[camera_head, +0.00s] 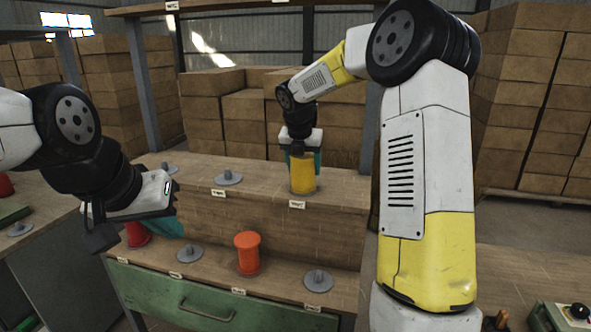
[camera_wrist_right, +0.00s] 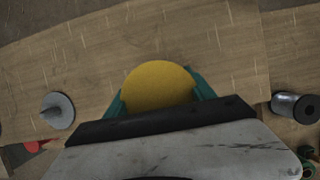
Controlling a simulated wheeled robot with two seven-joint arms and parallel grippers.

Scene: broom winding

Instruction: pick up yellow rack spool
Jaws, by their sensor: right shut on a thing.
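The yellow spool (camera_head: 303,176) stands upright at the right end of the rack's upper shelf, over its holder. My right gripper (camera_head: 302,156) comes down from above and is shut on the top of the yellow spool. In the right wrist view the spool's round yellow top (camera_wrist_right: 158,86) sits between the teal fingers (camera_wrist_right: 160,95). My left gripper (camera_head: 172,222) is at the left, in front of the lower shelf, with a teal finger partly showing; its opening is hidden.
An orange-red spool (camera_head: 247,254) stands on the lower shelf, and a red spool (camera_head: 136,235) is partly behind my left gripper. Empty grey holders (camera_head: 229,178) (camera_head: 318,280) stand on both shelves. A green drawer (camera_head: 205,303) is below. Cardboard boxes (camera_head: 250,118) are stacked behind.

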